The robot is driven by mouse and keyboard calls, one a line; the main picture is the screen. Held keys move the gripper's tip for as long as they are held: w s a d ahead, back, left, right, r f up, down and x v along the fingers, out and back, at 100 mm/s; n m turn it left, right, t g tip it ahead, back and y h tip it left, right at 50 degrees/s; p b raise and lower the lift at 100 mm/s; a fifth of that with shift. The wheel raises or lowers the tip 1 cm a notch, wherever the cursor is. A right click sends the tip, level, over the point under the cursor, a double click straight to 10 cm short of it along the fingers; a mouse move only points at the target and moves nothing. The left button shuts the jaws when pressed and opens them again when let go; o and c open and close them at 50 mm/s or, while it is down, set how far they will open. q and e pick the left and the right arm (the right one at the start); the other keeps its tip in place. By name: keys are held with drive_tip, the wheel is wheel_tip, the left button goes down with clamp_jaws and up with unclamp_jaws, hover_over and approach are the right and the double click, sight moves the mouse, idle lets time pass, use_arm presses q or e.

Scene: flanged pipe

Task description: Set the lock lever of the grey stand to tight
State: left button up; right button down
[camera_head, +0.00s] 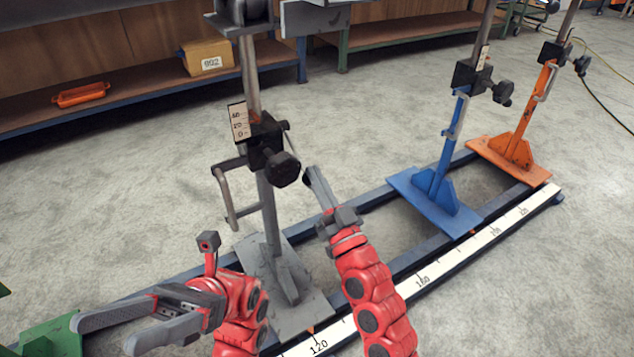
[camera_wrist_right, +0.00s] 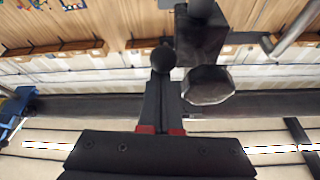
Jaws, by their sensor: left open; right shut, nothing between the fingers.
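The grey stand (camera_head: 283,283) stands upright on the rail, with a black clamp block (camera_head: 266,143) on its post. A thin lever with a black ball end (camera_head: 307,179) comes off the block; the ball also shows in the right wrist view (camera_wrist_right: 163,57). A larger faceted black knob (camera_head: 283,169) sits beside it, also in the wrist view (camera_wrist_right: 208,85). My right gripper (camera_head: 315,178) is shut and empty, its tips (camera_wrist_right: 163,84) at the ball; I cannot tell whether they touch. My left gripper (camera_head: 105,334) is open and empty, low at left.
A grey crank handle (camera_head: 229,197) hangs left of the clamp block. A scale plate (camera_head: 239,122) is on the post. A blue stand (camera_head: 437,200) and an orange stand (camera_head: 510,150) stand farther right on the rail. A green stand base (camera_head: 52,336) shows at lower left.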

use_arm(q)
drive_tip(key=shift+s+a+r+m+t+y, duration=0.2)
drive_tip(key=shift+s+a+m+t+y, duration=0.45)
drive_tip(key=shift+s+t, duration=0.4)
use_arm(e)
drive_tip(key=shift+f, duration=0.1)
use_arm(q)
drive_tip(key=shift+w, duration=0.1)
